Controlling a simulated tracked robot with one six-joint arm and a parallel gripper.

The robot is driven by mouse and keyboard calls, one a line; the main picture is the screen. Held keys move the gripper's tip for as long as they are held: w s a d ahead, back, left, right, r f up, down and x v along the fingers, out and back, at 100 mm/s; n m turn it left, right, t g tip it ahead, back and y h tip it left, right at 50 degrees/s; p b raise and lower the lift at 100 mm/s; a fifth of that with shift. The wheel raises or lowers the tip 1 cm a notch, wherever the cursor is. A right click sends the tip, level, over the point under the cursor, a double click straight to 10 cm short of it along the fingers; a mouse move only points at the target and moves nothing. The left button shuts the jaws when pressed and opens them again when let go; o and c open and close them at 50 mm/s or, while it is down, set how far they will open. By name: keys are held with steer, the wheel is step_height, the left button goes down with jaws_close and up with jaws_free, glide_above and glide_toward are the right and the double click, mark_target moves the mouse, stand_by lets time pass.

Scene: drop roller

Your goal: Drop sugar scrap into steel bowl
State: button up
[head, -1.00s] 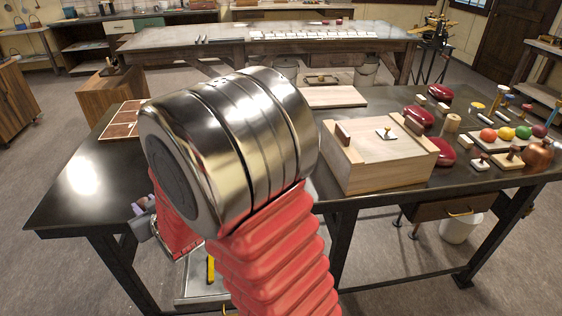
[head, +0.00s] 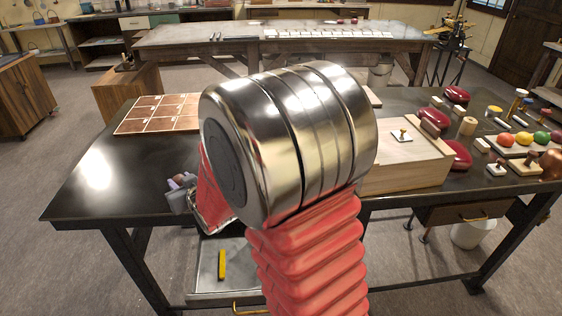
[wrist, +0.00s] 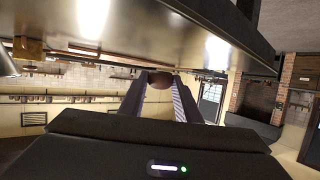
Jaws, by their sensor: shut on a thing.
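In the wrist view, my gripper (wrist: 160,84) is shut on a small brown rounded lump, which I take for the sugar scrap (wrist: 160,79), held between the fingertips. In the head view, my gripper (head: 180,181) shows small beside my large red and steel arm, near the front edge of the dark table. The lump is too small there to make out clearly. I cannot make out a steel bowl in either view; my arm hides the middle of the table.
The dark table (head: 95,180) is bare at its left front. A tray with square compartments (head: 160,113) lies at its back left. A pale wooden box (head: 405,168) stands right of my arm, with red domed things and coloured balls beyond. A shelf (head: 207,262) below holds a yellow piece.

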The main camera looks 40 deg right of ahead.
steer(key=s+d+r+m+h, duration=0.1)
steer(key=s+d+r, duration=0.2)
steer(key=d, duration=0.7)
steer(key=s+d+r+m+h, duration=0.1)
steer(key=s+d+r+h, duration=0.1)
steer(key=d, duration=0.9)
steer(key=s+d+r+m+h, duration=0.1)
steer(key=s+d+r, duration=0.3)
steer(key=d, duration=0.6)
steer(key=shift+s+d+m+g, duration=0.3)
steer(key=shift+s+g, duration=0.1)
steer(key=shift+s, duration=0.1)
steer(key=shift+f, duration=0.1)
steer(key=shift+f, duration=2.85)
steer(key=o, duration=1.1)
